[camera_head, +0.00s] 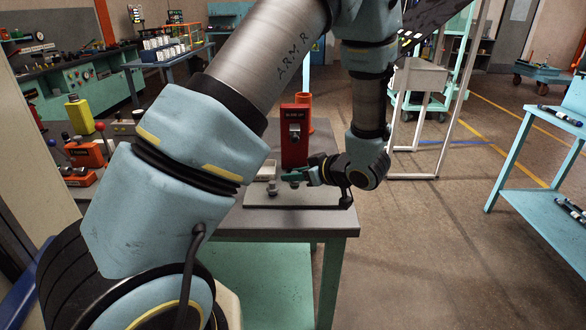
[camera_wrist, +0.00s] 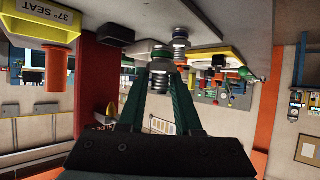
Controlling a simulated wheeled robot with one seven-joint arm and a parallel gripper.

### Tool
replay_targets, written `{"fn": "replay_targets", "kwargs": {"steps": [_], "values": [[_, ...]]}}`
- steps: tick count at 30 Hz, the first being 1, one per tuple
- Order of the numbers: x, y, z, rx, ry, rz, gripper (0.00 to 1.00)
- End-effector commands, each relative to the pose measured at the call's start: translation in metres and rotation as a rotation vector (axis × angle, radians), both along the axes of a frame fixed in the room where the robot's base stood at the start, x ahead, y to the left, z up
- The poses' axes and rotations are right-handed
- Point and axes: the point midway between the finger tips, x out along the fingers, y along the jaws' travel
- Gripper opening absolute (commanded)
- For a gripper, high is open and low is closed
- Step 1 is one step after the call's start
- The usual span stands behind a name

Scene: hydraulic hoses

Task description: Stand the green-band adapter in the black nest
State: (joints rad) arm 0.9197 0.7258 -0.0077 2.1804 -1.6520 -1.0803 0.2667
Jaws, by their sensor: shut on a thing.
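My gripper (camera_head: 296,176) is low over the near table, its teal fingers pointing left. In the wrist view its green fingers (camera_wrist: 163,72) are closed around a metal threaded adapter with a green band (camera_wrist: 160,52). The fingers hide part of its sides. A second metal adapter (camera_wrist: 180,42) stands close beside it, on the surface at the top of this view. The nest is not clearly seen in the head view.
A red upright unit (camera_head: 294,150) stands behind my gripper, with an orange cylinder (camera_head: 304,108) behind it. A small pale tray (camera_head: 263,170) is to the left. The grey table's (camera_head: 290,222) front strip is clear. Orange units (camera_head: 85,152) stand farther left.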

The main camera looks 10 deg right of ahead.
Motion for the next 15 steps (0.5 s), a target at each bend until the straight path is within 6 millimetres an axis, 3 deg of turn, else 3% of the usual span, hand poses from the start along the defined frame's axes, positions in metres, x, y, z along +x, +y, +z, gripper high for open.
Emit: {"fn": "replay_targets", "kwargs": {"steps": [15], "values": [[0.0068, -0.0009, 0.0002, 0.000, 0.000, 0.001, 0.00]]}}
